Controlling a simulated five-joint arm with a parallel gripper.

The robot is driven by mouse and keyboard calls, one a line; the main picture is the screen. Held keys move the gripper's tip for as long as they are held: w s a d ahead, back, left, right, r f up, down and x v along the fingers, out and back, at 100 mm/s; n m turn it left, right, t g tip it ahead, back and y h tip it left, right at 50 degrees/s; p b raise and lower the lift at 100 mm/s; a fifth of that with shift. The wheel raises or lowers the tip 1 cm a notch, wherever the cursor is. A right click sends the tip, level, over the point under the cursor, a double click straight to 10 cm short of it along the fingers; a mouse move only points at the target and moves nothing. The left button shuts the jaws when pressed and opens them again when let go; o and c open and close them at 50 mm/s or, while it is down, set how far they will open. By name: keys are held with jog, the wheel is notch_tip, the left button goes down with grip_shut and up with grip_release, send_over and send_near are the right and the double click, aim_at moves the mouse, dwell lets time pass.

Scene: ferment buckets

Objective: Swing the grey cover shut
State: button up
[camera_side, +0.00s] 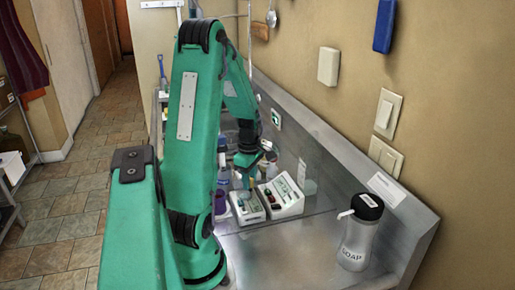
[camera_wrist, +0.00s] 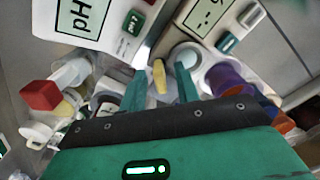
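My gripper (camera_wrist: 160,82) shows at the lower middle of the wrist view, its two teal fingers apart with a gap between them. A small yellow piece (camera_wrist: 158,76) appears in that gap; I cannot tell whether it touches a finger. In the side view my gripper (camera_side: 250,165) hangs over two pale instrument boxes, a left one (camera_side: 248,207) and a right one (camera_side: 283,197). In the wrist view a box with a pH label (camera_wrist: 110,20) is at the top left, and another box (camera_wrist: 215,14) is at the top right. I cannot clearly pick out the grey cover.
A purple cup (camera_wrist: 228,78) is right of the fingers. A red cube-shaped piece (camera_wrist: 40,95) and pale containers crowd the left. In the side view a soap bottle (camera_side: 358,245) stands at the front right of the steel bench (camera_side: 280,258), with bare bench left of it.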

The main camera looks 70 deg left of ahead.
grip_shut()
jog(key=shift+n, duration=0.4)
jog(key=n, duration=0.3)
jog(key=shift+n, duration=0.3)
jog(key=n, duration=0.4)
jog(key=shift+n, duration=0.3)
jog(key=n, duration=0.4)
jog(key=shift+r, duration=0.1)
jog(key=n, duration=0.4)
jog(key=shift+n, duration=0.4)
